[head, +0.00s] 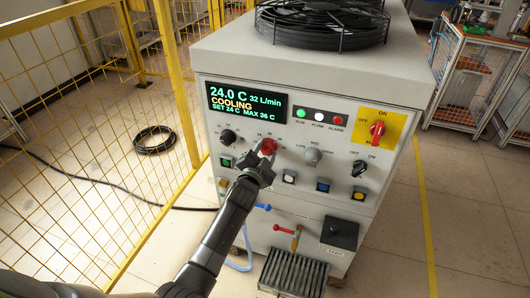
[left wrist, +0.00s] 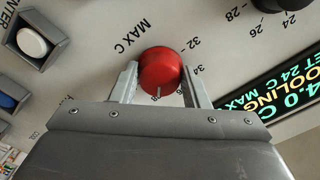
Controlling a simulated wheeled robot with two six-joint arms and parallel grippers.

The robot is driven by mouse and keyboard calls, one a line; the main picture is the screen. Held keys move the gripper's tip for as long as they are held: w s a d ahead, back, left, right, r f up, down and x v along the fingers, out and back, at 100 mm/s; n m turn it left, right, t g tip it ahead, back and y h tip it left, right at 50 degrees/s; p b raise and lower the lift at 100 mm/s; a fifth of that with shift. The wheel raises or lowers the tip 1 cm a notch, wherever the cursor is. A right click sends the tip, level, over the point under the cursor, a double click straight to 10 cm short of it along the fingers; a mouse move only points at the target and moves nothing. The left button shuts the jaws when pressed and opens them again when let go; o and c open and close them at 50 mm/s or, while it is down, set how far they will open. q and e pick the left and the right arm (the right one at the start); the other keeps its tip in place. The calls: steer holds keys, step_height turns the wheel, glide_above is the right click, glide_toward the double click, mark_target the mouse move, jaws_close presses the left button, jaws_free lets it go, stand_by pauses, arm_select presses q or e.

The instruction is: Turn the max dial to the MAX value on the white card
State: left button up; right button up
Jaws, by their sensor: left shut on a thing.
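The red max dial (head: 268,146) is on the front panel of the white cooling unit. In the left wrist view the dial (left wrist: 160,68) sits next to the "MAX C" lettering, with 32 and 34 printed on its right. A pale pointer mark shows on its lower side. My left gripper (head: 263,158) is shut on the dial, one finger on each side. The display (head: 247,102) reads 24.0 C, 32 L/min, COOLING, SET 24 C, MAX 36 C. I cannot make out a white card with a readable value. My right gripper is out of view.
A red main switch (head: 377,130) sits on a yellow plate. A yellow mesh fence (head: 110,150) stands left.

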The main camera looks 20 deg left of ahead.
arm_select(q)
steer(key=o, duration=1)
steer(key=shift+c, duration=0.2)
steer(key=shift+s, duration=0.1)
steer(key=s+p, duration=1)
steer(key=s, duration=0.7)
steer(key=shift+s+a, duration=0.15)
steer(key=shift+a, duration=0.1)
